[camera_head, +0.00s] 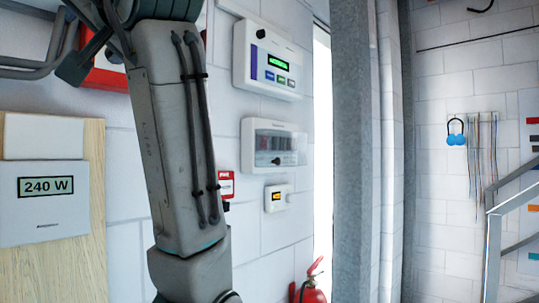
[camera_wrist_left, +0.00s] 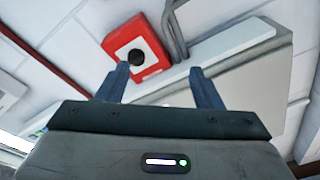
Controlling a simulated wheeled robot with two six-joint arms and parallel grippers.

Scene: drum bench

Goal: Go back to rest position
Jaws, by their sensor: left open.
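My left arm rises through the left half of the head view, and its upper end is cut off by the top edge. In the left wrist view my left gripper (camera_wrist_left: 160,78) is open, its two dark fingers apart with nothing between them. Beyond the fingers is a red wall box (camera_wrist_left: 137,52) with a round black knob, apart from the fingers as far as I can tell. In the head view a red box (camera_head: 104,78) shows partly behind the arm. My right gripper is in neither view.
A fire extinguisher (camera_head: 311,288) stands below. A grey post (camera_head: 351,150) and metal railing (camera_head: 494,250) stand farther right.

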